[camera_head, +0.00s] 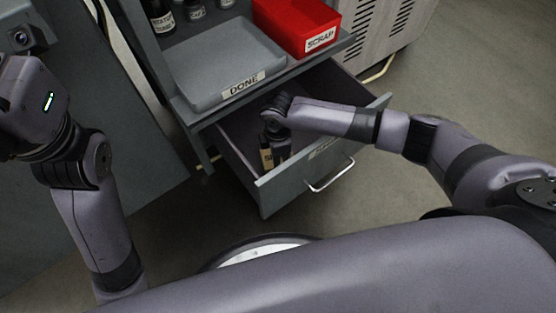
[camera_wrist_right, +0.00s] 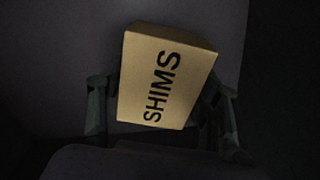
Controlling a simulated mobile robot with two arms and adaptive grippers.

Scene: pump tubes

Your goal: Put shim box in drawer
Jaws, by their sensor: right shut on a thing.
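The shim box (camera_wrist_right: 165,80) is a tan box with the word SHIMS, seen in the right wrist view between the fingers of my right gripper (camera_wrist_right: 160,112). My right gripper is shut on it. In the head view my right gripper (camera_head: 273,150) reaches down inside the open drawer (camera_head: 285,190), and a small tan part of the shim box (camera_head: 266,158) shows beside it. Whether the box touches the drawer floor cannot be told. My left arm is at the left edge of the head view; its gripper fingers are not in view.
Above the drawer, a grey DONE tray (camera_head: 220,75) and a red SCRAP bin (camera_head: 297,25) stand on the bench, with several dark bottles (camera_head: 160,15) behind. The drawer's front panel has a metal handle (camera_head: 330,178). A grey cabinet (camera_head: 375,35) stands at the back right.

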